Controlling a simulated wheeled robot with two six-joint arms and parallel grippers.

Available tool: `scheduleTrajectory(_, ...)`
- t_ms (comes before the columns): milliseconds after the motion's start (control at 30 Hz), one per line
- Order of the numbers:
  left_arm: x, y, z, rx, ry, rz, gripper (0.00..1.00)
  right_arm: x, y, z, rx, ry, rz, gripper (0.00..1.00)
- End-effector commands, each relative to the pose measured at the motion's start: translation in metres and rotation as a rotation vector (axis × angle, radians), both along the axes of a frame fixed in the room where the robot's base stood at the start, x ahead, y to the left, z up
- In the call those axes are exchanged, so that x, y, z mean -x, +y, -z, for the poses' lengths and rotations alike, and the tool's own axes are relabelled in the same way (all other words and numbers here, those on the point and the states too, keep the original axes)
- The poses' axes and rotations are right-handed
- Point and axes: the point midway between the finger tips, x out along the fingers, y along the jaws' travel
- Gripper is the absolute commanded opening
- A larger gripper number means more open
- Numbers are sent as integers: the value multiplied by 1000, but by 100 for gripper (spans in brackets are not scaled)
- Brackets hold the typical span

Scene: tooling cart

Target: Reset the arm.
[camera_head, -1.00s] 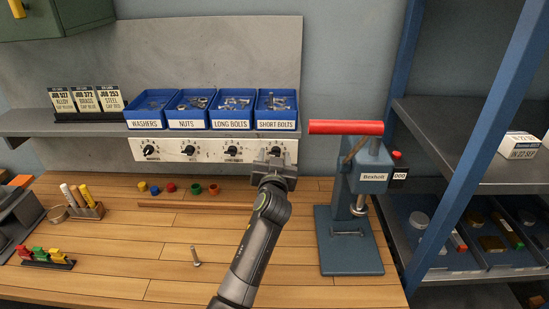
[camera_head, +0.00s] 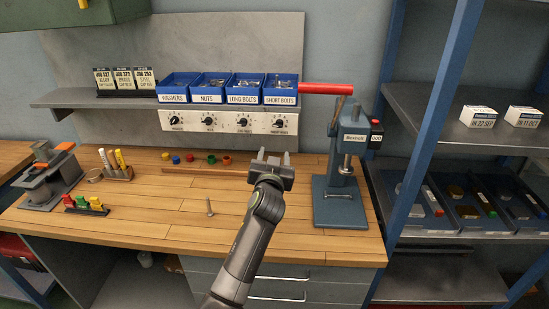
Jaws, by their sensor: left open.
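My left gripper (camera_head: 273,157) shows in the head view, in front of the wooden workbench (camera_head: 230,228) and below the row of knobs. Its two fingers point away and stand apart, with nothing between them. My left arm rises from the bottom of the picture and hides part of the bench top and drawers. My right gripper is not in view.
A blue press (camera_head: 343,172) with a red handle (camera_head: 326,89) stands right of my gripper. Blue bins (camera_head: 280,90) stand on the shelf above the knob panel (camera_head: 229,123). A blue rack (camera_head: 430,130) stands at right.

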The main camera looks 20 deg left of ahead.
Motion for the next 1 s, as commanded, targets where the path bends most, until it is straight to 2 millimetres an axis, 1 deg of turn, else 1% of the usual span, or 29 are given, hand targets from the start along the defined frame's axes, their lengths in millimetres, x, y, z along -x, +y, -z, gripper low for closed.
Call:
scheduleTrajectory(167, 0, 0, 0, 0, 0, 1, 52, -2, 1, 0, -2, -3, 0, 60)
scheduleTrajectory(400, 0, 0, 0, 0, 0, 2, 52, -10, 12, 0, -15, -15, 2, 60)
scheduleTrajectory(533, 0, 1, 1, 0, 2, 1, 52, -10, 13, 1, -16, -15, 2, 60)
scheduleTrajectory(600, 5, 5, 7, 6, 16, -7, 52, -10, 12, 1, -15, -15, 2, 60)
scheduleTrajectory(667, 14, 14, 20, 15, 47, -24, 52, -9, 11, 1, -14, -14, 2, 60)
scheduleTrajectory(767, 44, 37, 53, 42, 136, -68, 52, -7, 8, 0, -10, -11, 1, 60)
scheduleTrajectory(800, 61, 47, 69, 54, 185, -88, 52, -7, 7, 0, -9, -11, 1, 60)
scheduleTrajectory(867, 90, 63, 95, 77, 266, -116, 52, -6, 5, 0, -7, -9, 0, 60)
scheduleTrajectory(900, 111, 72, 111, 91, 321, -132, 52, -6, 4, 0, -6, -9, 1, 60)
scheduleTrajectory(967, 143, 83, 133, 111, 405, -152, 52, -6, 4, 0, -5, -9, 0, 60)
scheduleTrajectory(1000, 165, 89, 146, 122, 462, -161, 52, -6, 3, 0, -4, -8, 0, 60)
